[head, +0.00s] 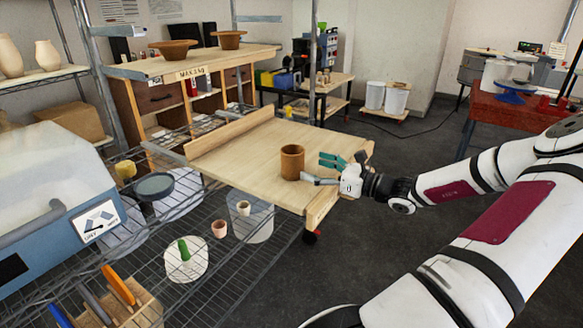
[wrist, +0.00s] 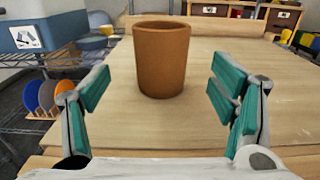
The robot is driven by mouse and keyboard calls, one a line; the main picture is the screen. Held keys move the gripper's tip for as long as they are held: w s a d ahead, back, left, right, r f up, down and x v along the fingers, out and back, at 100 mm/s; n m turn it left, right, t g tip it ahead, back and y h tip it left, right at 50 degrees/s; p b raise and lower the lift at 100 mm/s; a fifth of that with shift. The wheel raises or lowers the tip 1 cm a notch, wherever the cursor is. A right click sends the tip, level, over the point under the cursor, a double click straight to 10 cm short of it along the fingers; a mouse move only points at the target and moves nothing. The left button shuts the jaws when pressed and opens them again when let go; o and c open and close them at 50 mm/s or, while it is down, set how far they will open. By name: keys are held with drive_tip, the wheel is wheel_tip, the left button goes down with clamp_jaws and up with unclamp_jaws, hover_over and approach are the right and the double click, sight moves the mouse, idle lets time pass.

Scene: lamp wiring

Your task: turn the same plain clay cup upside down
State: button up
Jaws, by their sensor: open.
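A plain brown clay cup (head: 292,163) stands upright on the wooden table (head: 235,160), near its front right part. Its open mouth faces up, and its dark inside shows at the rim in the wrist view (wrist: 162,62). My gripper (head: 316,169) is open and empty, low over the table to the right of the cup in the head view. In the wrist view its two teal-padded fingers (wrist: 160,88) are spread wide, with the cup straight ahead and centred between them. The cup looks a little beyond the fingertips, and I see no contact.
A raised wooden strip (head: 228,132) edges the table's back left. Wire shelving (head: 225,270) with small pots, including a pink one (head: 219,229), lies in front. A shelf unit with bowls (head: 175,48) stands behind. The tabletop around the cup is clear.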

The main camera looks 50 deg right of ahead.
sight(299, 162)
drive_tip(key=shift+w+a+f+b, duration=0.1)
drive_tip(key=shift+w+b, duration=0.35)
drive_tip(key=shift+w, duration=2.4)
drive_tip(key=c, duration=1.7)
drive_tip(key=shift+o, duration=0.2)
drive_tip(key=shift+r, duration=0.75)
wheel_tip(299, 162, up, 2)
drive_tip(key=shift+r+p, duration=0.25)
drive_tip(key=shift+p, duration=0.2)
drive_tip(key=s+a+p, duration=0.1)
drive_tip(key=s+a, duration=0.1)
drive_tip(key=s, duration=0.5)
drive_tip(key=s+a+r+p, duration=0.1)
drive_tip(key=s+a, duration=0.1)
drive_tip(key=s, duration=0.6)
drive_tip(key=shift+s+a, duration=0.2)
drive_tip(key=shift+a, duration=0.15)
